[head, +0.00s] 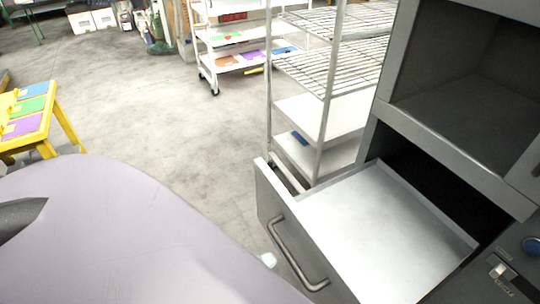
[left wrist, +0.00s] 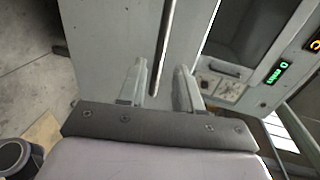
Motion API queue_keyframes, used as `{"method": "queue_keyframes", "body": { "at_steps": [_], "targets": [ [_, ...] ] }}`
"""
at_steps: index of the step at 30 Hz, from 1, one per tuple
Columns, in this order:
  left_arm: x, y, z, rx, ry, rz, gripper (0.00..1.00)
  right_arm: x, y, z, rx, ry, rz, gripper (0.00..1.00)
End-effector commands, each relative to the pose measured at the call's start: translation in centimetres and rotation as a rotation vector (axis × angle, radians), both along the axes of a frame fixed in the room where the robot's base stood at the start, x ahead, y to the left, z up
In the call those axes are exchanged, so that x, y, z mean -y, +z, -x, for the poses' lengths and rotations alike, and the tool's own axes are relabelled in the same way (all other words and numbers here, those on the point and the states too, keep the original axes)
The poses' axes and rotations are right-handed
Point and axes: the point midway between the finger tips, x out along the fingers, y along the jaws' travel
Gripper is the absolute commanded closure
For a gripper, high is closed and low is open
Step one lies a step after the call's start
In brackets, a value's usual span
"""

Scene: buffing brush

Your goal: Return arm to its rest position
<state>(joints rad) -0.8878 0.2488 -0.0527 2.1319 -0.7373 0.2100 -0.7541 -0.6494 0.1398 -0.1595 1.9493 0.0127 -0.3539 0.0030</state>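My left gripper (left wrist: 160,88) is open, its two pale fingers apart in the left wrist view. A bar handle (left wrist: 165,42) on a grey drawer front runs into the gap between the fingers; I cannot tell whether they touch it. In the head view the handle (head: 297,258) is on the front of an open, empty drawer (head: 385,228). Only a small pale tip of the left gripper (head: 268,260) shows there, just left of the handle. My own large pale arm link hides the rest. My right gripper is in neither view.
A grey cabinet (head: 388,115) with an open compartment stands above the drawer. A wire shelf rack (head: 330,70) and a white cart (head: 235,62) stand behind. A yellow table (head: 45,118) is at the left. The concrete floor between is clear.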

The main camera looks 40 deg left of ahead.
Motion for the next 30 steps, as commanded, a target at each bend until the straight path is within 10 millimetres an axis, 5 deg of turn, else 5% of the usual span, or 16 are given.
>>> {"method": "queue_keyframes", "body": {
  "at_steps": [21,26,30],
  "targets": [
    [-0.2,-0.1,0.1,-0.012,0.016,0.024,0.66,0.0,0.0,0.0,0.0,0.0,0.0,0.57],
    [-1.1,-1.6,-1.2,-0.131,0.164,0.256,0.66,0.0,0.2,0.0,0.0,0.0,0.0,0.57],
    [-1.6,-4.3,-2.4,-0.317,0.371,0.611,0.66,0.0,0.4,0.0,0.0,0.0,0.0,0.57]
  ]
}}
